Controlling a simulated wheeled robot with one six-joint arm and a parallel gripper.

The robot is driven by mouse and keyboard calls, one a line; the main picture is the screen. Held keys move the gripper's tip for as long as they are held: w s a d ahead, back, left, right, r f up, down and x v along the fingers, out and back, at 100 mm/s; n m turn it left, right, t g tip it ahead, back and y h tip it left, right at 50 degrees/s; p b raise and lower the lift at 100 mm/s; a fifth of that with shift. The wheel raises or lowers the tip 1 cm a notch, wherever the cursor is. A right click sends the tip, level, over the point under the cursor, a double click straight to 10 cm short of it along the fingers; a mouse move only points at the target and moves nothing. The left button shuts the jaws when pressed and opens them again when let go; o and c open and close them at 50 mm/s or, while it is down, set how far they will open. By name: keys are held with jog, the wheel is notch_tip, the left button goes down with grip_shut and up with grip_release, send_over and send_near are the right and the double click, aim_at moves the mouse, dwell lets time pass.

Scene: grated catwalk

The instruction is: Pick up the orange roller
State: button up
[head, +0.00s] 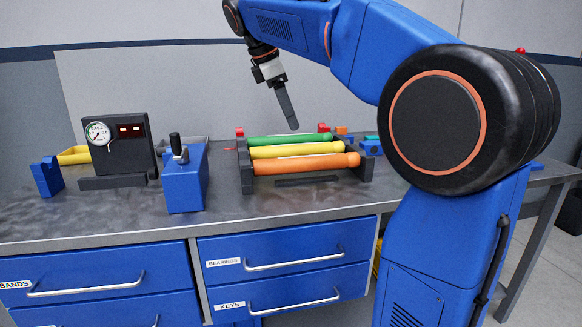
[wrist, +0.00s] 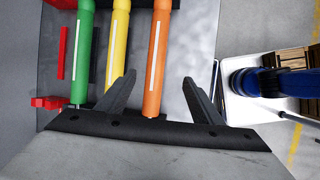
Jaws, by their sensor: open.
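The orange roller (head: 306,165) lies nearest the front edge in a dark rack (head: 246,176) on the bench, parallel to a yellow roller (head: 296,149) and a green roller (head: 287,141). My gripper (head: 293,126) hangs above the rack, apart from the rollers, in the head view. In the wrist view my gripper (wrist: 159,78) is open and empty. The orange roller (wrist: 156,55) shows between its two fingers, with a pale stripe along it. The yellow roller (wrist: 117,50) and green roller (wrist: 83,50) lie to the left.
A black gauge box (head: 118,145) and a blue block with a lever (head: 185,182) stand left of the rack. Small red and blue parts (head: 371,148) lie around the rack's right end. The bench top (head: 290,206) in front of the rack is clear.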

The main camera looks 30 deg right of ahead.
send_near(304, 157)
jog(key=x, duration=0.4)
jog(key=shift+s+d+f, duration=0.1)
jog(key=shift+s+f, duration=0.25)
jog(key=shift+f, duration=0.05)
jog(key=shift+w+x, duration=0.15)
jog(key=shift+x, duration=1.35)
jog(key=shift+w+x, duration=0.15)
jog(key=shift+x, duration=1.35)
jog(key=shift+c, duration=0.7)
grip_shut()
